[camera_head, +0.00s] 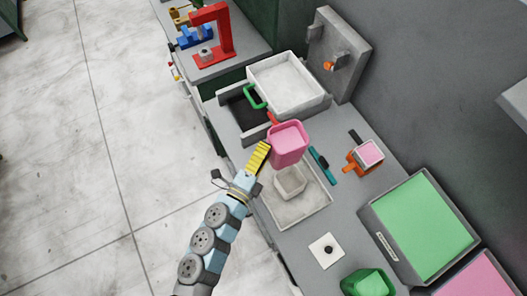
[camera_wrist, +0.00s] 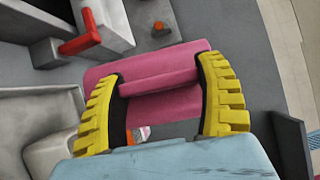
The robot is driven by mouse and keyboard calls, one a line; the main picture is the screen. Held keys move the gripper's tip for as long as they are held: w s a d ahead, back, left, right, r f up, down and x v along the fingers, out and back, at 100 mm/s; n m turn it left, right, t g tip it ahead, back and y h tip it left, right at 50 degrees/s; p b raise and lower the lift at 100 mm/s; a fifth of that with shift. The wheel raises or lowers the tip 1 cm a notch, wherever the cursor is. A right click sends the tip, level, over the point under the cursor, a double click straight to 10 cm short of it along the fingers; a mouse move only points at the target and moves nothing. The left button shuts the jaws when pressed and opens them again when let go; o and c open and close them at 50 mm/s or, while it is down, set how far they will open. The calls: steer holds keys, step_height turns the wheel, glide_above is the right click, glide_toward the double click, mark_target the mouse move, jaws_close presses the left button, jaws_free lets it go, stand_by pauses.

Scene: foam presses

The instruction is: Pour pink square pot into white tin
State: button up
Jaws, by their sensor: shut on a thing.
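My gripper (camera_head: 266,149) has yellow ribbed fingers and is shut on the pink square pot (camera_head: 287,147). The pot is held up off the bench, its open side facing the head camera; I cannot tell its exact tilt or see what is inside. In the wrist view the fingers grip the pink pot (camera_wrist: 165,68) from both sides. A small white square tin (camera_head: 291,183) stands just below the pot in the head picture, on a shallow pale tray (camera_head: 308,217). The pot overlaps the area just above the tin's upper edge in that view.
A large white box (camera_head: 288,83) with a green handle (camera_head: 254,97) stands behind. A grey upright fixture (camera_head: 341,55) is beside it. A teal tool (camera_head: 320,163), an orange holder (camera_head: 356,166), a green pot (camera_head: 368,284) and a green-filled tray (camera_head: 420,228) lie right.

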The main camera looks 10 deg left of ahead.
steer(key=shift+w+a+f+m+t+h+b, duration=0.25)
steer(key=shift+m+b, duration=0.3)
steer(key=shift+b, duration=0.95)
steer(key=shift+w+a+f+m+t+h+b, duration=0.15)
steer(key=shift+f+m+t+h+b, duration=0.3)
steer(key=shift+b, duration=1)
stand_by(0.4)
steer(key=shift+w+a+r+m+t+b, duration=0.1)
steer(key=shift+w+r+m+t+b, duration=0.1)
steer(key=shift+m+b, duration=0.6)
steer(key=shift+w+r+m+t+b, duration=0.1)
steer(key=shift+m+t+b, duration=0.15)
steer(key=shift+b, duration=0.9)
steer(key=shift+w+a+f+m+t+h+b, duration=0.1)
steer(key=shift+m+t+h+b, duration=0.1)
steer(key=shift+m+h+b, duration=0.65)
steer(key=shift+w+a+f+m+t+h+b, duration=0.15)
steer(key=shift+m+b, duration=0.35)
steer(key=shift+b, duration=0.8)
stand_by(0.5)
